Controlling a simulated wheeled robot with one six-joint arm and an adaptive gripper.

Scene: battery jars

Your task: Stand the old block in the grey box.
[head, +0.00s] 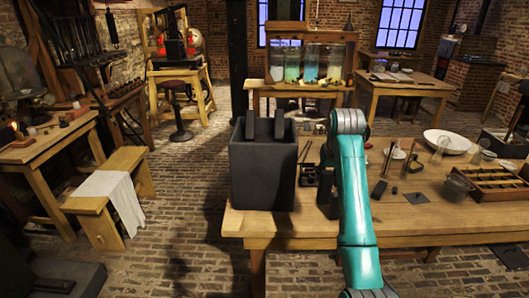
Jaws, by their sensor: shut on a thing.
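A dark grey open-topped box (262,178) stands at the left end of the long wooden table. Two dark upright pieces, a left one (250,126) and a right one (279,124), show above its rim; I cannot tell what they are. A dark upright shape (325,190) stands right of the box, partly covered by my teal arm. I cannot tell whether it is the old block or part of my gripper. My arm rises in front of the table and bends at the top; its far end is hidden behind it, and no fingers can be made out.
The wooden table (430,222) carries small tools, a white bowl (447,141), glass vessels and a compartment tray (492,182) at right. Glass jars (311,63) stand on a rear bench. A bench with a cloth (104,186) stands left. Brick floor is open between.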

